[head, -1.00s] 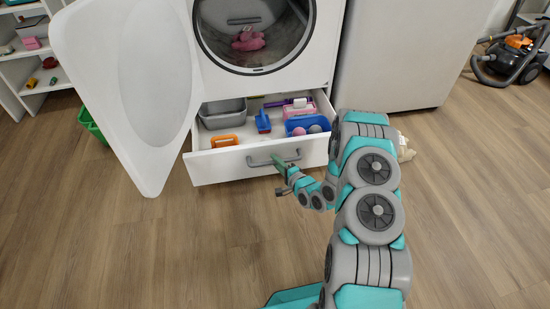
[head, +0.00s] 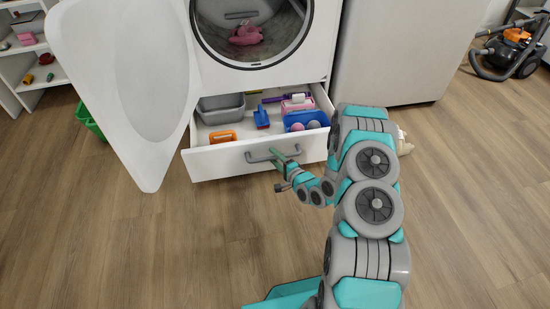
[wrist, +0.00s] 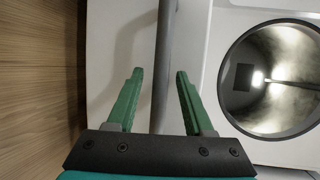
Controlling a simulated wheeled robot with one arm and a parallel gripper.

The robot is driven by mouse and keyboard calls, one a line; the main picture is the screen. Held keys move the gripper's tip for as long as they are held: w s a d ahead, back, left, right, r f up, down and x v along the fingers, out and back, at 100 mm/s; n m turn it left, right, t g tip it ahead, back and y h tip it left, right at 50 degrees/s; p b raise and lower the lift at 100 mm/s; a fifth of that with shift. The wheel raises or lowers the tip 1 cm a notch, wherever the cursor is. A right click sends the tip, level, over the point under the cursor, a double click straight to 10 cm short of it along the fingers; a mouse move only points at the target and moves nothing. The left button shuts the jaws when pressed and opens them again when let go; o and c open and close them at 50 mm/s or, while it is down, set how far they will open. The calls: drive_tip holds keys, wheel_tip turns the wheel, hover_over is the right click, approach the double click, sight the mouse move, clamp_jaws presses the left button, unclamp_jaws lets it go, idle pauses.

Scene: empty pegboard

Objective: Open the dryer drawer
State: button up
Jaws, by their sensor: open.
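The white dryer drawer (head: 225,163) under the dryer is pulled well out, with its inside and contents showing in the head view. Its grey bar handle (head: 258,157) runs across the drawer front; in the wrist view the handle (wrist: 164,50) appears as a dark upright bar. My gripper (head: 279,155) is at the right part of the handle. In the wrist view my gripper (wrist: 160,73) is open, with its two green fingers on either side of the bar and gaps visible beside it.
The dryer's round door (head: 125,90) hangs open on the left; a pink item (head: 246,33) lies in the drum. The drawer holds a grey bin (head: 222,108), an orange item (head: 222,137) and a blue basket (head: 306,119). A green basket (head: 88,120) stands at left. The front floor is clear.

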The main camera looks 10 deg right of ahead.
drive_tip(key=v, duration=0.7)
drive_tip(key=shift+s+d, duration=0.15)
drive_tip(key=shift+s, duration=0.2)
drive_tip(key=shift+r, duration=0.15)
